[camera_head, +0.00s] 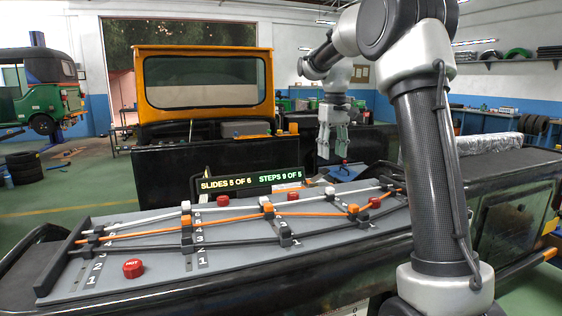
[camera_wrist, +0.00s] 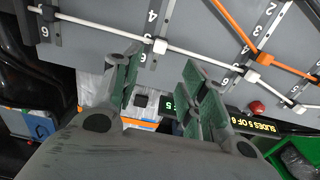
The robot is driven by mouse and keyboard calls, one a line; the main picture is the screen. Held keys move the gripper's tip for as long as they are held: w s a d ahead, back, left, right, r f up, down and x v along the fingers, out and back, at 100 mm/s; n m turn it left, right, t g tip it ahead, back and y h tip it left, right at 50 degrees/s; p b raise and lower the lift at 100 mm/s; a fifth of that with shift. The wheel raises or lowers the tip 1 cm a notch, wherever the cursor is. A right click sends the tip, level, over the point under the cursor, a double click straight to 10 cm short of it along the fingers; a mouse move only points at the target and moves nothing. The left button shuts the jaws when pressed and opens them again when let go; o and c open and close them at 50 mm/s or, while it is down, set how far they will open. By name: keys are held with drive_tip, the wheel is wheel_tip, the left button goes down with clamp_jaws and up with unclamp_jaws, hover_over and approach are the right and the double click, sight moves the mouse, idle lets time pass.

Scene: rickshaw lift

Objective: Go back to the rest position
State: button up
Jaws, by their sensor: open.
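My gripper (camera_head: 333,142) hangs pointing down beyond the far edge of the grey board, right of the lit display in the head view. In the wrist view its green-padded fingers (camera_wrist: 162,88) are spread apart with nothing held between them. The grey board (camera_head: 120,272) carries white, orange and black lines running through small sliders on numbered tracks. A white slider (camera_wrist: 160,46) on the white line shows above the fingers in the wrist view, apart from them. The display (camera_head: 250,182) shows lit text about slides and steps.
Red knobs stand on the board, including one marked HOT (camera_head: 133,268). A yellow-framed vehicle cab (camera_head: 205,88) stands behind. A green bin (camera_wrist: 298,160) is at the lower right of the wrist view. Open floor (camera_head: 60,210) lies to the left.

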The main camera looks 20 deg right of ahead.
drive_tip(key=shift+w, duration=0.1)
drive_tip(key=s+f, duration=0.3)
drive_tip(key=f, duration=0.2)
drive_tip(key=s+a+t, duration=0.2)
drive_tip(key=s, duration=1.3)
drive_tip(key=s+a+t, duration=0.2)
drive_tip(key=s, duration=1.3)
drive_tip(key=shift+a+r, duration=0.2)
drive_tip(key=shift+a, duration=0.2)
